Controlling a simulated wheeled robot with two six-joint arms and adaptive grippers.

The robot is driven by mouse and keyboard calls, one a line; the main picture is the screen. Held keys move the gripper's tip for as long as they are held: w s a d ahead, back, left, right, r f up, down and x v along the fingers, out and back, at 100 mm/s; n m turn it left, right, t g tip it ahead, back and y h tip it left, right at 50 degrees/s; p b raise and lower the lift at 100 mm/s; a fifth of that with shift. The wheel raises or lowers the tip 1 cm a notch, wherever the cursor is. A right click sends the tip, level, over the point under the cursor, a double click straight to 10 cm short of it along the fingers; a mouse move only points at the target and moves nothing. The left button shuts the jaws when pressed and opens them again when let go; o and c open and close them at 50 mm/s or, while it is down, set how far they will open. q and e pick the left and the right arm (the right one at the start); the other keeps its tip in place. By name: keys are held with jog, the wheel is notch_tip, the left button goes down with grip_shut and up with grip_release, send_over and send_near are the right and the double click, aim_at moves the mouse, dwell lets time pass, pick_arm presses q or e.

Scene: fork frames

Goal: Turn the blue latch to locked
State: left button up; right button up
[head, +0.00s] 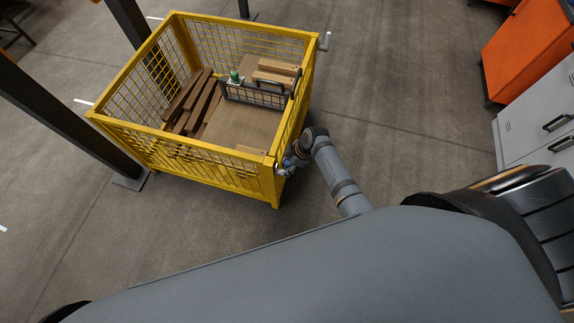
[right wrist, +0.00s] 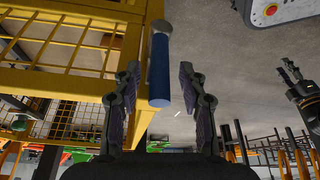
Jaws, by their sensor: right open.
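The blue latch (right wrist: 159,75) is a blue bar hanging from a round grey metal pivot at the corner of the yellow mesh crate (head: 190,172). In the right wrist view it stands about upright in the picture, between the fingers of my right gripper (right wrist: 158,82). The fingers are open, with a visible gap on each side of the bar.
The crate holds brown wooden beams (head: 190,105), lighter blocks, a dark wire basket (head: 255,95) and a small green item (head: 235,76). Dark posts stand left of it. Grey cabinets (head: 535,120) and an orange unit (head: 525,50) stand right, with clear floor between.

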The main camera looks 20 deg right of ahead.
grip_shut()
dwell(0.6)
